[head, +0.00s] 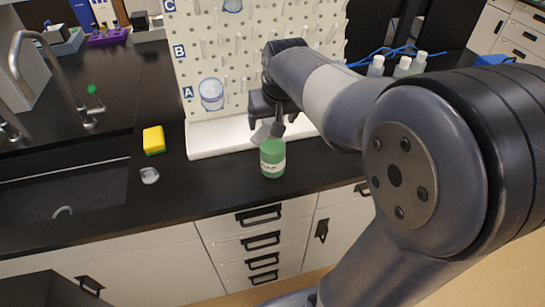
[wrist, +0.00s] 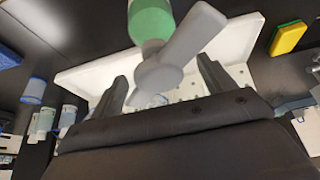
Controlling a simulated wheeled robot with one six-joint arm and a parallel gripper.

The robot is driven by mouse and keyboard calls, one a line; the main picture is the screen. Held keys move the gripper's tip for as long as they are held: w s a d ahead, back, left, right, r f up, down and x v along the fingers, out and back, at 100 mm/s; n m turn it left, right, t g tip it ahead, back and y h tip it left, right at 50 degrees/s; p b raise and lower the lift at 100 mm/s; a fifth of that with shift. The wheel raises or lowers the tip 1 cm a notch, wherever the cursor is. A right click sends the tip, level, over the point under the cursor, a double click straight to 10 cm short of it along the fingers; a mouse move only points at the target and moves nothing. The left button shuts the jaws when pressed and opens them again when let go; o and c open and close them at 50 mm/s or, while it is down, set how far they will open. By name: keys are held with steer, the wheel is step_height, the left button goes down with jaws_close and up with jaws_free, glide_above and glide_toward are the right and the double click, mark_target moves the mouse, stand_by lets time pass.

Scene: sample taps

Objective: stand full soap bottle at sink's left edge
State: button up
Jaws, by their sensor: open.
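The soap bottle (head: 272,160) is green with a pale label and a grey pump head. It stands upright on the black counter in front of the white pegboard tray. The sink (head: 65,195) is at the left of the head view, with its left edge near or beyond the picture's edge. My gripper (head: 277,122) is open just above and behind the bottle's top. In the wrist view, the grey pump head (wrist: 180,45) shows between the fingers, with the green body (wrist: 150,20) beyond. I cannot tell whether the fingers touch it.
A yellow sponge (head: 153,139) and a small clear object (head: 149,175) lie between sink and bottle. The tap (head: 60,80) rises behind the sink. The pegboard (head: 245,60) stands close behind my gripper. Several capped bottles (head: 403,67) stand at the back right.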

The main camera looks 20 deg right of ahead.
mark_target(273, 151)
steer(key=shift+x, duration=1.5)
steer(key=shift+c, duration=0.3)
jaws_close()
